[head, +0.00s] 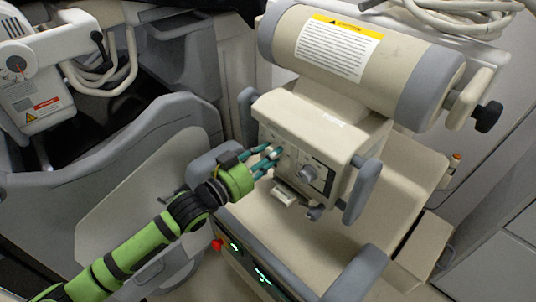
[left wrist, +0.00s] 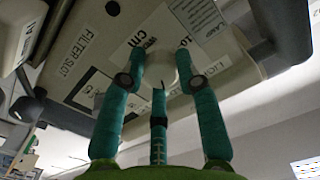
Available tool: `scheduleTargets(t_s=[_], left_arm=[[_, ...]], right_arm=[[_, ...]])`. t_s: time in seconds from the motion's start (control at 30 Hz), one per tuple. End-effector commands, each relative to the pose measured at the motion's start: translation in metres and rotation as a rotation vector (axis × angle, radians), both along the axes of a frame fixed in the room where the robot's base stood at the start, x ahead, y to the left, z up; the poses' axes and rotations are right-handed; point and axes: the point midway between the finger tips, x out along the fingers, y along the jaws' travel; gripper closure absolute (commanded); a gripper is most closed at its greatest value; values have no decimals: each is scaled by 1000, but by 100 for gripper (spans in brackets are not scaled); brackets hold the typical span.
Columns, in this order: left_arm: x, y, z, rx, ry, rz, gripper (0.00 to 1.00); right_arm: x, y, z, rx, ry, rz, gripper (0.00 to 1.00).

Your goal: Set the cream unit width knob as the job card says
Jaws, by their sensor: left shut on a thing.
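The cream unit (head: 318,128) stands right of centre in the head view, with a control panel on its front. My left gripper (head: 270,158), green with teal fingers, reaches in from the left to the panel's left part. Its fingers are shut around a small pale knob (head: 272,151), largely hidden by them. In the left wrist view the fingers (left wrist: 160,75) close on the sides of this knob (left wrist: 158,68), which has a dark pointer line. Beside it the panel has a partly covered label ending in "CM" and a "10" mark. I cannot make out a job card. My right gripper is not in view.
Grey handles (head: 362,190) flank the unit. A cream cylinder (head: 362,60) with a warning label lies above. Another white device (head: 35,85) stands at far left, beside grey covers (head: 140,150).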

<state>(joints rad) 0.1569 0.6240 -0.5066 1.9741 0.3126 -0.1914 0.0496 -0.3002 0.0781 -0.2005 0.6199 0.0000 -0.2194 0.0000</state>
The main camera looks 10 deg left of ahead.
Motion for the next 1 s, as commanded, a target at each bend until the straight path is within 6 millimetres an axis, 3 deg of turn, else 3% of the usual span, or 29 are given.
scheduleTargets(t_s=[0.07,0.1,0.13,0.17,0.57,1.0], left_arm=[[0,1,-5,5,12,2,100],[0,1,-5,5,12,2,59],[0,1,-5,5,12,2,47],[0,1,-5,4,12,2,44],[-4,3,-2,2,6,2,44],[-68,44,-4,3,12,0,44]], right_arm=[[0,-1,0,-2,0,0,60],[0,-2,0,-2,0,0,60],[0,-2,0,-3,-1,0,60],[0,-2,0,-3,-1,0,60],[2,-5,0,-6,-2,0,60],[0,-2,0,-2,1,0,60]])
